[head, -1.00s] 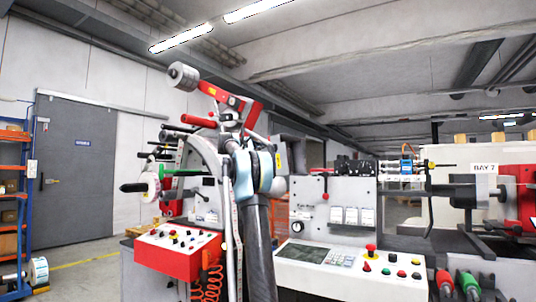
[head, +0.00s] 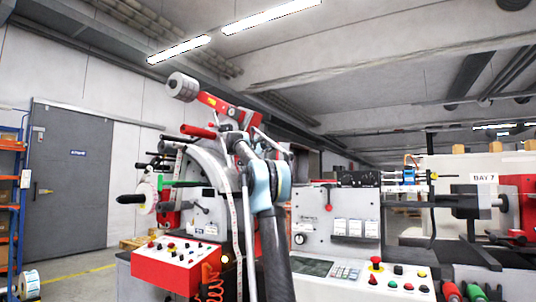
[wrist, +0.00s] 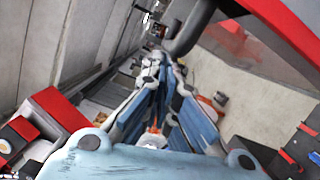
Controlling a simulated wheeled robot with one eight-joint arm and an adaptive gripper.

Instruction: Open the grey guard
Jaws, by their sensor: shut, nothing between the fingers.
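My gripper (wrist: 160,64) shows in the wrist view with its blue-padded fingers closed together and nothing between them. Its tips are near a dark rounded bar (wrist: 190,30) and beside a red part (wrist: 270,20); I cannot tell whether they touch. In the head view my arm rises in front of the label rewinder and hides part of it, and my fingers are not clear there. A curved grey panel (head: 207,158) stands on the machine left of my arm. It may be the grey guard, but I cannot tell its hinge or handle.
A red control box (head: 175,265) with buttons stands low left of my arm. A white control panel (head: 345,275) with a screen is to the right. A red lever arm with a grey roller (head: 182,86) juts above the machine. Black spindles (head: 130,199) stick out left.

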